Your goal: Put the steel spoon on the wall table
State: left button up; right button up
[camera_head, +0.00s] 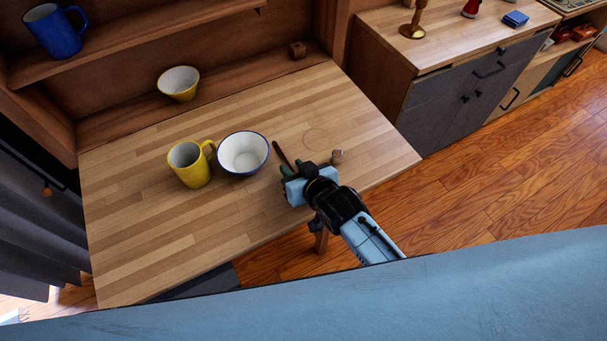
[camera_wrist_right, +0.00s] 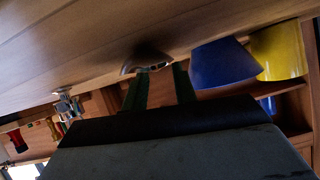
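The wall table (camera_head: 250,205) is the pale wooden top fixed to the shelf unit. My right gripper (camera_head: 289,168) is low over its right half, fingers towards the wall. A slim dark-brown piece (camera_head: 283,153), probably part of the steel spoon, shows just beyond its fingertips. In the right wrist view a dark, shiny curved thing (camera_wrist_right: 147,59), seemingly the spoon, is at the tips against the wood. The two green fingers of my right gripper (camera_wrist_right: 160,78) stand apart with a gap between them. Whether they touch the spoon is hidden. My left gripper is not in view.
A white bowl with a blue rim (camera_head: 243,153) stands just left of the gripper, with a yellow mug (camera_head: 191,166) beside it. A yellow bowl (camera_head: 178,83) and a blue mug (camera_head: 55,31) are on shelves. The front left of the table is clear.

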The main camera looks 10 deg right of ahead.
jog(key=p+v, duration=0.2)
jog(key=v, duration=0.9)
jog(key=shift+f, duration=0.1)
jog(key=shift+s+d+r, duration=0.15)
jog(key=shift+s+r, duration=0.1)
jog(key=shift+s, duration=0.15)
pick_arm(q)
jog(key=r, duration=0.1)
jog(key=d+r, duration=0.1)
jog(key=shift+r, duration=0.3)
